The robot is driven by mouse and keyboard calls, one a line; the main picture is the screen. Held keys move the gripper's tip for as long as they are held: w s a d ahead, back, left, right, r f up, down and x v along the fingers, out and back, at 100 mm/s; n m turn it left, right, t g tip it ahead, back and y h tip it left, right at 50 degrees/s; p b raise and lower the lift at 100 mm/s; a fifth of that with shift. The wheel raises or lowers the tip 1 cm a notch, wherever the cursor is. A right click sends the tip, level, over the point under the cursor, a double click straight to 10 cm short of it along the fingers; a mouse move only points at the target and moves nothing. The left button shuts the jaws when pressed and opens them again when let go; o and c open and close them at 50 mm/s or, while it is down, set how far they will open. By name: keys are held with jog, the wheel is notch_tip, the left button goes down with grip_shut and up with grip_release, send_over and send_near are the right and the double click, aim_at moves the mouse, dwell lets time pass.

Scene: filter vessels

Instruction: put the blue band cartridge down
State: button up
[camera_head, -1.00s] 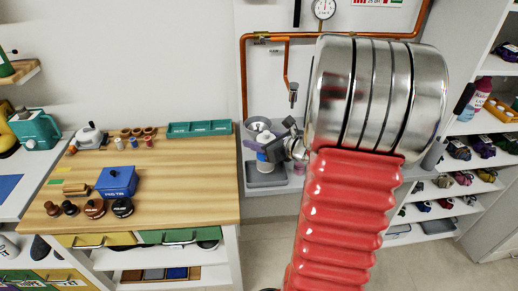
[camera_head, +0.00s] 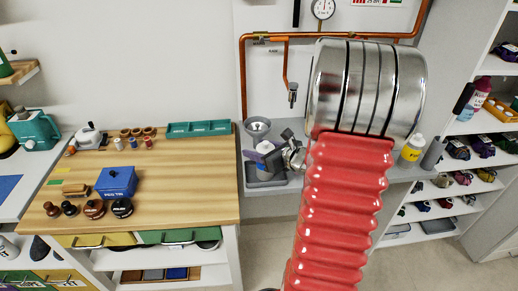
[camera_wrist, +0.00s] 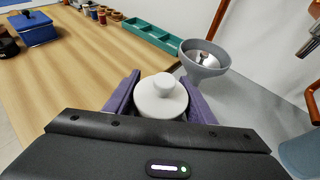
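The cartridge has a pale round cap with a knob (camera_wrist: 162,98), seen from above in the wrist view. My gripper (camera_wrist: 161,88) has its two purple fingers on either side of the cap, closed against it. In the head view the gripper (camera_head: 274,160) and the cartridge (camera_head: 264,147) are over the grey tray area on the counter, left of my red arm. The cartridge looks upright. A small bluish patch shows low on its body; the rest is hidden by the fingers. I cannot tell whether its base touches the tray.
A grey funnel (camera_head: 257,127) stands close behind the cartridge. The grey tray (camera_head: 266,182) lies under it. The wooden bench (camera_head: 180,180) with a blue tin (camera_head: 116,182) and green tray (camera_head: 198,128) is left. A yellow-labelled bottle (camera_head: 411,152) is right. Copper pipes run behind.

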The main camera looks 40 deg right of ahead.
jog(key=o, duration=0.4)
jog(key=shift+c, duration=0.2)
jog(key=shift+r, duration=0.1)
jog(key=shift+s+r, duration=0.1)
jog(key=v, duration=1.1)
jog(key=shift+s+r, duration=0.2)
jog(key=shift+s, duration=0.15)
